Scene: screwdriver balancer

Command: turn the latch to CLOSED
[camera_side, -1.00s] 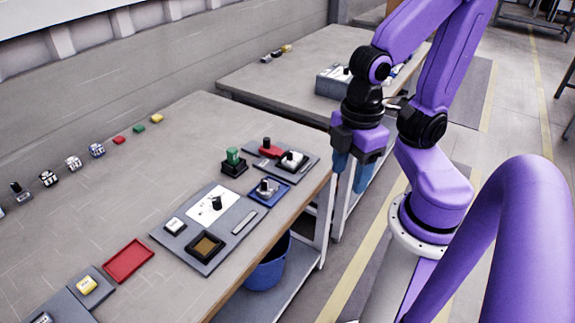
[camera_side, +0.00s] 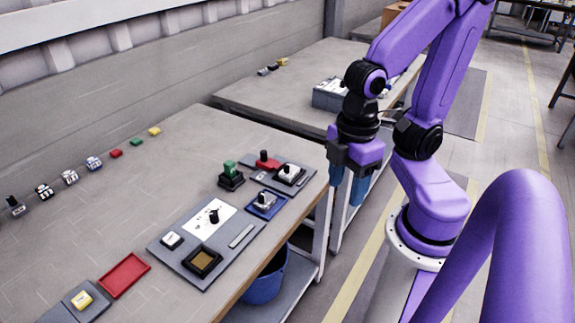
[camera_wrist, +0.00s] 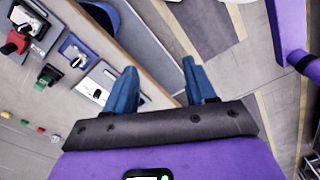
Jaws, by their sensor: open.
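No readable label marks the latch, so I cannot tell for sure which part it is. A white plate with a black knob (camera_side: 214,216) sits on a grey panel (camera_side: 190,272). A blue plate (camera_side: 257,211) with a grey and black knob (camera_side: 264,199) lies beside it. A dark plate behind carries a red lever part (camera_side: 266,161) and a white part with a black knob (camera_side: 289,172). My gripper (camera_side: 348,188) is open and empty, off the table's right edge, apart from all of these. In the wrist view its blue fingers (camera_wrist: 158,66) are spread, with the blue plate (camera_wrist: 75,50) at upper left.
A green block on a black base (camera_side: 231,176) stands near the blue plate. A red tray (camera_side: 124,275) and a yellow button (camera_side: 81,299) lie nearer. Several small blocks line the far side. A blue bin (camera_side: 263,286) is under the table. The table's middle left is clear.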

